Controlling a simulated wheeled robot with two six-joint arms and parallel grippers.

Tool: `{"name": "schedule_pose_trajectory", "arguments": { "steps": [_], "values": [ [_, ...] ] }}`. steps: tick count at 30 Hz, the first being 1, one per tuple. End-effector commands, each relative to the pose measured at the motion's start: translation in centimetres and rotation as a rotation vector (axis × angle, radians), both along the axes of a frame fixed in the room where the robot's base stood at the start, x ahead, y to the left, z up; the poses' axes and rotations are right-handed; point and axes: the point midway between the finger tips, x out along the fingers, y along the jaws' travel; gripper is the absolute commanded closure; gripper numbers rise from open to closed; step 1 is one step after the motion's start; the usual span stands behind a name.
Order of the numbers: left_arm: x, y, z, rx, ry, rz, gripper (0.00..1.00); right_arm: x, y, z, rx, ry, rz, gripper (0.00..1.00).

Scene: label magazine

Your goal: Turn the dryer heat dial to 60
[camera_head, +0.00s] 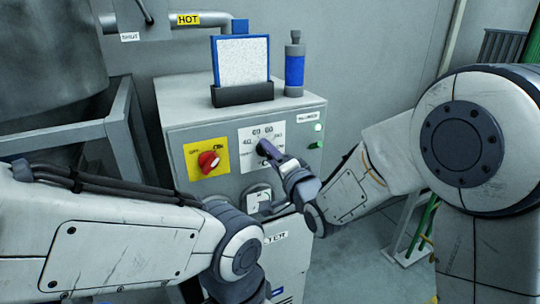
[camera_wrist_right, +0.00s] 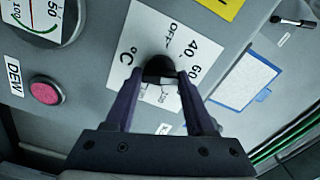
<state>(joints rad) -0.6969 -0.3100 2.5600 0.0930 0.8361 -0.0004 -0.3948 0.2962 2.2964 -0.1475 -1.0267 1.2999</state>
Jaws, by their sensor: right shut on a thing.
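The dryer heat dial is a dark knob (camera_wrist_right: 160,68) on a white plate (camera_wrist_right: 133,58) marked OFF, 40, 60 and °C. In the head view the plate (camera_head: 247,136) is on the front of the grey control box. My right gripper (camera_head: 268,152) reaches it from the lower right. In the wrist view its two fingers (camera_wrist_right: 157,82) are closed around the knob's sides. The knob's pointer is hidden, so I cannot tell its setting. My left arm comes in at lower left, but its fingers are not visible.
A red knob (camera_head: 208,160) on a yellow plate (camera_head: 194,168) is left of the dial. A white panel in a blue frame (camera_head: 241,61) and a blue bottle (camera_head: 294,68) stand on the box (camera_head: 178,103). A red button (camera_wrist_right: 44,93) and a gauge (camera_wrist_right: 38,16) show in the wrist view.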

Motion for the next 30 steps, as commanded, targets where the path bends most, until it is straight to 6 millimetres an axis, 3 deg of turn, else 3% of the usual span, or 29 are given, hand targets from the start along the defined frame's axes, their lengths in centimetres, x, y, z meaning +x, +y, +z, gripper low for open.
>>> {"name": "schedule_pose_trajectory", "arguments": {
  "steps": [3,4,6,19,29,30],
  "values": [
    [0.0,0.0,0.0,0.0,0.0,0.0,0.44,-0.1,0.1,-0.1,-0.002,0.002,0.003,1.0],
    [0.0,0.0,0.0,0.0,0.0,0.0,0.44,-0.1,0.1,-0.1,-0.003,0.002,0.003,0.33],
    [0.0,0.0,0.0,0.0,0.0,0.0,0.44,-0.1,0.1,-0.1,-0.003,0.002,0.002,0.15],
    [0.0,0.0,-0.3,0.0,0.0,0.0,0.44,-0.9,-0.5,-0.1,-0.002,-0.001,0.0,0.15],
    [0.0,0.0,-1.9,0.0,0.0,0.0,0.44,-7.1,-4.1,-0.2,-0.001,-0.002,0.0,0.15],
    [0.0,0.0,-3.1,-0.001,-0.001,0.0,0.44,-7.3,-4.1,-0.6,0.001,-0.006,0.002,0.15]
  ]
}}
